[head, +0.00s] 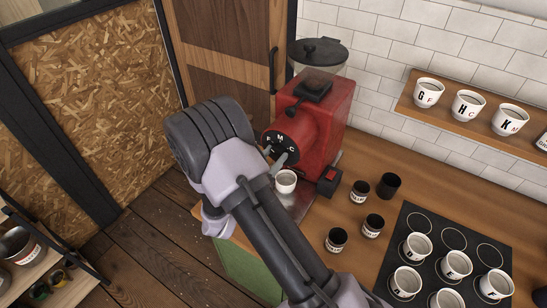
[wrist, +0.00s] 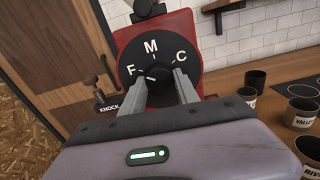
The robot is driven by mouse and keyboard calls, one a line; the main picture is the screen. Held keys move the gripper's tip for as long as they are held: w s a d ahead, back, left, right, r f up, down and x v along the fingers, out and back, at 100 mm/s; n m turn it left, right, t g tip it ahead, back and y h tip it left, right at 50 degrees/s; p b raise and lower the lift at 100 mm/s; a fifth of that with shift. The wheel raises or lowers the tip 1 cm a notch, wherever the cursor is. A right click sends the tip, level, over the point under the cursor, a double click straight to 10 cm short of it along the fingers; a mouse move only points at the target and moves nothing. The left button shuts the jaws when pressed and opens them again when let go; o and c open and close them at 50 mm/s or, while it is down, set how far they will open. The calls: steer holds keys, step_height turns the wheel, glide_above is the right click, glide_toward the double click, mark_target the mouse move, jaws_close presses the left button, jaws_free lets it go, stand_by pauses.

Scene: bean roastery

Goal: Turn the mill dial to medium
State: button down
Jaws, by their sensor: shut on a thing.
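The red mill (head: 318,115) stands on the wooden counter against the tiled wall. Its black dial face (wrist: 185,35) carries the letters F at left, M at top and C at right. It also shows in the head view (head: 289,138), partly hidden by my arm. The dark knob (wrist: 158,73) sits at the middle of the dial, between my fingertips. A small light mark shows on the knob's left part; which letter it points at is hard to tell. My gripper (wrist: 158,82) is shut on the knob; its two grey fingers reach up to it from below.
A white cup (head: 286,181) stands under the mill, close to my gripper. Several dark tins (head: 360,191) stand on the counter to the right, near a black mat (head: 384,274) with white cups. A shelf (head: 455,118) holds lettered cups. A knock lever (wrist: 91,80) shows left of the dial.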

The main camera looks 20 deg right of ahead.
steer(key=m+b, duration=0.3)
steer(key=shift+f, duration=0.25)
steer(key=m+b, duration=0.3)
steer(key=b, duration=0.1)
steer(key=shift+m, duration=0.3)
steer(key=m+b, duration=0.3)
steer(key=b, duration=0.1)
steer(key=shift+r+m+b, duration=0.15)
steer(key=shift+m+b, duration=0.65)
steer(key=shift+b, duration=0.2)
steer(key=shift+r, duration=0.1)
steer(key=c, duration=0.9)
jaws_free()
